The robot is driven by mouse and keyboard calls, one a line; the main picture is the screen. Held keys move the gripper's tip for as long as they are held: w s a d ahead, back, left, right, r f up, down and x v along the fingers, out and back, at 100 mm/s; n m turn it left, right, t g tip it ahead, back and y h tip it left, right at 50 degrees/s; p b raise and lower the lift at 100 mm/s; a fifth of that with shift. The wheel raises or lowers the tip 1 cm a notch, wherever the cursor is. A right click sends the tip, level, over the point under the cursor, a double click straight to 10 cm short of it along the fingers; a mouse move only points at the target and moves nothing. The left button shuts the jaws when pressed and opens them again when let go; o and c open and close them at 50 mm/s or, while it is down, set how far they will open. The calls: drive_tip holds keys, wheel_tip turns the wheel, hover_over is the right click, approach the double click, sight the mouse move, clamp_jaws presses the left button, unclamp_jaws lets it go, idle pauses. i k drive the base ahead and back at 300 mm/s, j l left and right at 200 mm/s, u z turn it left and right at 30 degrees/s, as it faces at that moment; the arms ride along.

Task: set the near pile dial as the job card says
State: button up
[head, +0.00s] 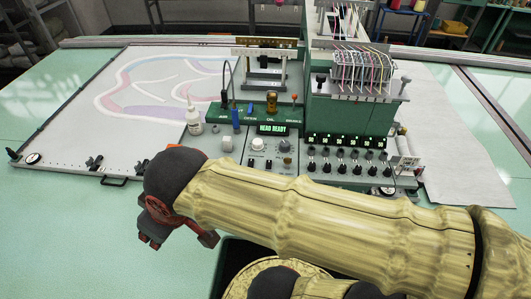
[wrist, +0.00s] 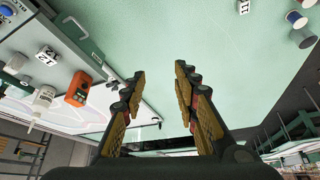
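The green tufting machine (head: 345,105) stands in the middle of the head view. Its front panel holds a row of black knobs (head: 340,168) under small lit displays, and a white knob (head: 258,145) sits on the panel to the left. I cannot tell which of these is the near pile dial. In the wrist view my gripper (wrist: 160,76) is open and empty.
A white bottle (head: 194,120) and a blue-capped item stand left of the panel. A patterned cloth frame (head: 120,95) lies at left.

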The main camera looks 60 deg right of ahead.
sight(284, 147)
drive_tip(key=z, duration=2.05)
drive_tip(key=k+l+z, duration=0.25)
drive_tip(key=l+z, duration=0.3)
drive_tip(key=l, duration=0.15)
drive_tip(key=k+l+z, duration=0.25)
drive_tip(key=l, duration=0.2)
drive_tip(key=i+j, duration=0.05)
drive_tip(key=i, duration=0.05)
